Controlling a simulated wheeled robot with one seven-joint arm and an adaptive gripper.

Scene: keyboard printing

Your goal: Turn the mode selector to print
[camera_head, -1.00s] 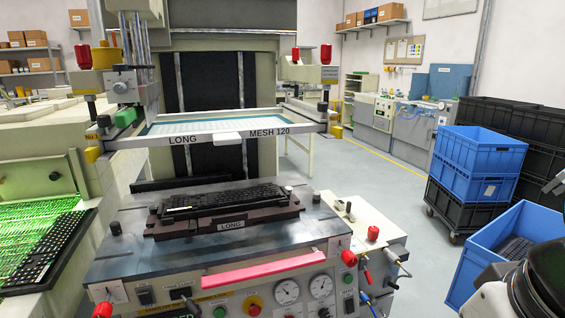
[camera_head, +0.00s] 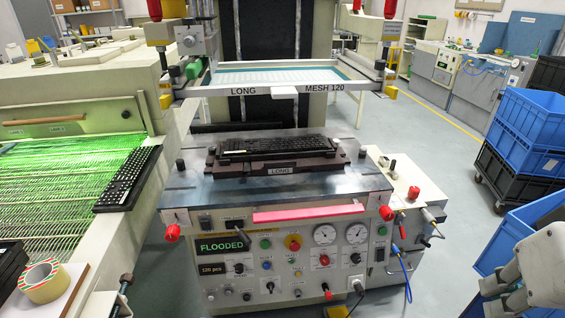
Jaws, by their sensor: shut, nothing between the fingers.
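The printing machine's control panel (camera_head: 335,285) faces me below the pink bar. Its display (camera_head: 222,247) reads FLOODED in green. Several dark knobs sit on the panel, including one below a small label at upper left (camera_head: 238,224), one right of the counter (camera_head: 239,268) and one at the right (camera_head: 355,258). Their labels are too small to read, so I cannot tell which is the mode selector or where it points. Part of my pale grey arm (camera_head: 535,272) shows at the lower right, apart from the panel.
A keyboard (camera_head: 270,145) sits on the dark fixture marked LONG, below the screen frame (camera_head: 270,92). A green-lit conveyor (camera_head: 50,195) and a tape roll (camera_head: 41,281) are at left. Blue crates (camera_head: 530,120) are at right. Floor is clear between machine and crates.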

